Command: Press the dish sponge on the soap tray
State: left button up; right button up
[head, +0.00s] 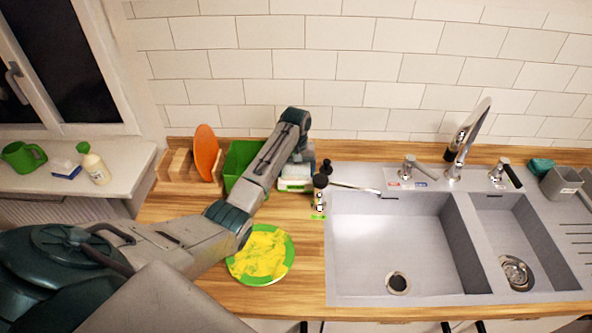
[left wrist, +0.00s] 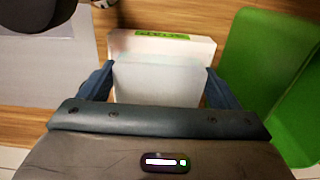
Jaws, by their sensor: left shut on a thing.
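My left gripper (head: 296,158) points down at the back of the counter, just left of the sink. In the left wrist view its two blue fingers (left wrist: 158,80) are closed on the sides of a pale block, which I take to be the dish sponge (left wrist: 155,88). The white soap tray (left wrist: 120,42), with a green label, lies right at the sponge; the tray also shows in the head view (head: 294,187). The sponge appears over the tray, but whether it is pressed against it I cannot tell. My right gripper is not in view.
A green bin (head: 238,160) stands close left of the tray, with an orange plate (head: 206,152) in a rack beyond. A dark-topped item (head: 320,181) stands close right, by the sink (head: 390,240). A green-rimmed plate (head: 288,262) with yellow smears lies nearer.

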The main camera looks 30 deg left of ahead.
aim_at(296, 171)
pick_arm(q)
jog(key=shift+r, duration=3.5)
